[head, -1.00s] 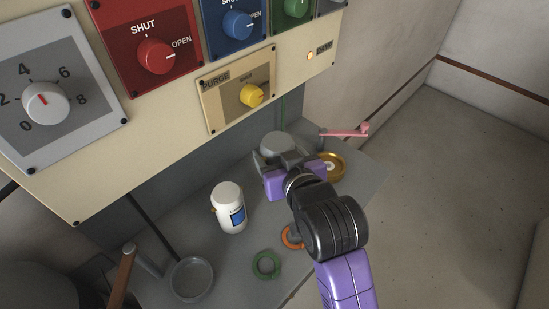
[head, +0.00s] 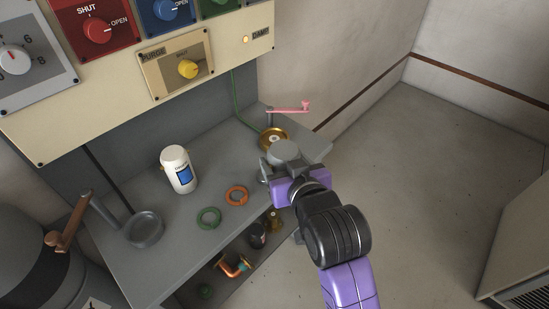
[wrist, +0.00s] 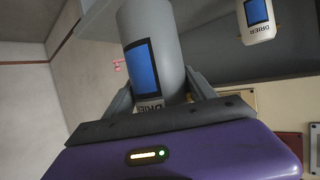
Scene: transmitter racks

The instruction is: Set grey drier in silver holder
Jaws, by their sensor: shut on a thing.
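The grey drier (head: 285,150) is held upright or nearly so in my gripper (head: 287,168), by the bench's front right edge. Its blue label faces the wrist camera in the wrist view (wrist: 143,65), between the two fingers. The silver holder appears to be the round grey cup (head: 160,229) at the left of the bench, well left of my gripper. It looks empty. A brass holder (head: 265,138) sits just behind the drier, partly hidden by it.
A white drier (head: 178,172) stands mid-bench. A green ring (head: 208,226) and an orange ring (head: 237,187) lie in front of it. A wooden-handled lever (head: 69,226) is left of the cup; a pink-handled crank (head: 290,109) is behind the brass holder. Pipe parts (head: 236,268) lie on the lower shelf.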

